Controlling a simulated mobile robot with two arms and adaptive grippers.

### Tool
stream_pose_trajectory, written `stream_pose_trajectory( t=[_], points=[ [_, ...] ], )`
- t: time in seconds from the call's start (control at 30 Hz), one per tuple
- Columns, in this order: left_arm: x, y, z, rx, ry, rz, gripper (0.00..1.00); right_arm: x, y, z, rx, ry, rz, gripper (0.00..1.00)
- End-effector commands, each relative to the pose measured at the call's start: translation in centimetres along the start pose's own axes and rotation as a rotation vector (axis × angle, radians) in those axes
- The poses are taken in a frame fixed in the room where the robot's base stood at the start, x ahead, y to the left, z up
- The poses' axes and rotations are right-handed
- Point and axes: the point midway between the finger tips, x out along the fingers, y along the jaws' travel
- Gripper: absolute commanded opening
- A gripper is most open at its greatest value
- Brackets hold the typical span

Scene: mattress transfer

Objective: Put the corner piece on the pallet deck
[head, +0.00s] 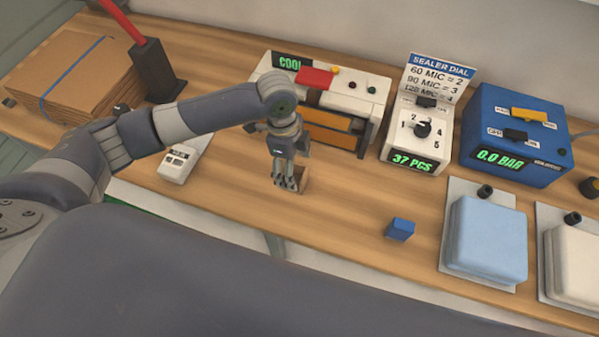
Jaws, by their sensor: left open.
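My left gripper (290,183) points down at the wooden bench, in front of the sealing machine. Its fingers are open. A small brown piece (303,178), which looks like the corner piece, stands right at the fingers and is partly hidden by them. I cannot tell whether the fingers touch it. No pallet deck can be made out in the head view. My right gripper is not in view.
The sealing machine (375,98) stands behind the gripper, with the dial box (408,125) and blue pressure box (510,138) to its right. A white handheld device (175,166) lies left. A small blue block (400,229) sits near the front edge (340,238). Flat cardboard (75,75) lies far left.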

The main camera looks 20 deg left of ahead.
Motion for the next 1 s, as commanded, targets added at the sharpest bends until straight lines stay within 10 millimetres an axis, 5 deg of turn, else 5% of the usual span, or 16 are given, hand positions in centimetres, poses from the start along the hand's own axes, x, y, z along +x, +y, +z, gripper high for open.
stream_pose_trajectory(
  t=[0.2, 0.43, 0.63, 1.0],
  points=[
    [2.4, 0.1, 0.0, 0.001, 0.000, 0.001, 0.73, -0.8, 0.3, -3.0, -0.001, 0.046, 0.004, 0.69],
    [2.8, 0.0, 0.0, 0.002, 0.000, -0.001, 0.73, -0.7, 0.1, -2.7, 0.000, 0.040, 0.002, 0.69],
    [2.7, 0.0, 0.0, 0.001, 0.000, -0.001, 0.33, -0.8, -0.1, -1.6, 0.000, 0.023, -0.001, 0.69],
    [2.7, 0.0, 0.0, 0.001, 0.000, -0.001, 0.33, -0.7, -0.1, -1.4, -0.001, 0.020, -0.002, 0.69]
  ],
)
